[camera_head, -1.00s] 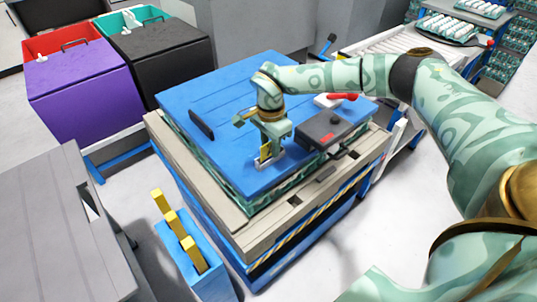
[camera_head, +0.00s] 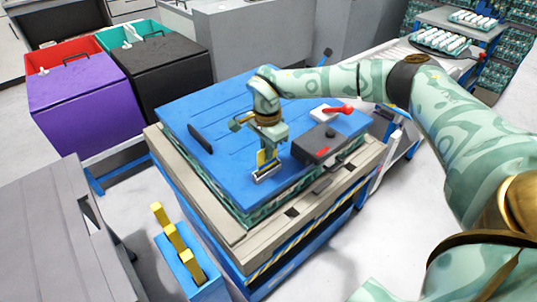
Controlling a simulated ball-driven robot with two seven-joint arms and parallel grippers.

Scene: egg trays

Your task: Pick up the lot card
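A small yellow card (camera_head: 262,158), which I take as the lot card, stands upright over the blue lid on the pallet stack. My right gripper (camera_head: 268,150) comes down from above and appears shut on the card's upper part. A silver slotted holder (camera_head: 267,174) sits on the blue lid (camera_head: 225,118) just below the card. Whether the card's lower edge is still inside the slot is hard to tell. My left gripper is not in view.
A dark grey box (camera_head: 315,146) and a red-handled tool (camera_head: 338,110) lie right of the gripper. Purple (camera_head: 85,110) and black (camera_head: 155,85) bins stand at left.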

